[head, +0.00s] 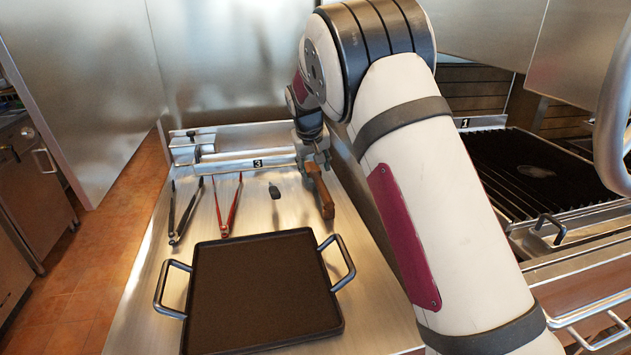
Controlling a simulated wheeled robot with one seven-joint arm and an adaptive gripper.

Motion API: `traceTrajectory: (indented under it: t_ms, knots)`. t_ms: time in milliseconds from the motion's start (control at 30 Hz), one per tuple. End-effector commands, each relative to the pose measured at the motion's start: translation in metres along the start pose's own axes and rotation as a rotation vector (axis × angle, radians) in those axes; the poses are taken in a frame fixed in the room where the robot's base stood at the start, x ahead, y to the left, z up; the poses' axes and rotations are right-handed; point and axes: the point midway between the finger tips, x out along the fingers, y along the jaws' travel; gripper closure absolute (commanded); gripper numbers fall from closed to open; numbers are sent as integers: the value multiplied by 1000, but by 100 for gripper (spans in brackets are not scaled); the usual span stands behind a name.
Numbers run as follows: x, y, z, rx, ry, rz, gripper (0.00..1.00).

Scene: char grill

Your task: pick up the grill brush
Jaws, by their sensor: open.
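The grill brush appears to be the brown wooden-handled tool (320,192) on the steel counter, right of the small black item. Its far end is hidden behind my gripper. My gripper (316,168) is open at the far end of the brown handle, pointing down. Its fingers appear one on each side of the handle. I cannot tell from this view whether they touch it or are just above it.
Black-handled tongs (184,212), red-handled tongs (229,205) and a small black-ended item (275,191) lie to the left on the counter (150,262). A dark griddle pan (262,290) with two loop handles fills the front. A char grill (535,172) stands right.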

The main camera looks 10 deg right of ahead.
Motion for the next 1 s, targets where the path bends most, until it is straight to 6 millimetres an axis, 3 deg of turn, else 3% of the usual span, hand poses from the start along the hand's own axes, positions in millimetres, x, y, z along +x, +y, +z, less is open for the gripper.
traceTrajectory:
  t_ms: [167,500,767,800,1000]
  knots:
    - [11,1,1,0,-1,1,55]
    - [53,0,2,0,0,0,55]
    - [57,0,2,0,0,0,55]
    - [57,0,2,0,0,0,58]
    - [57,0,2,0,0,0,100]
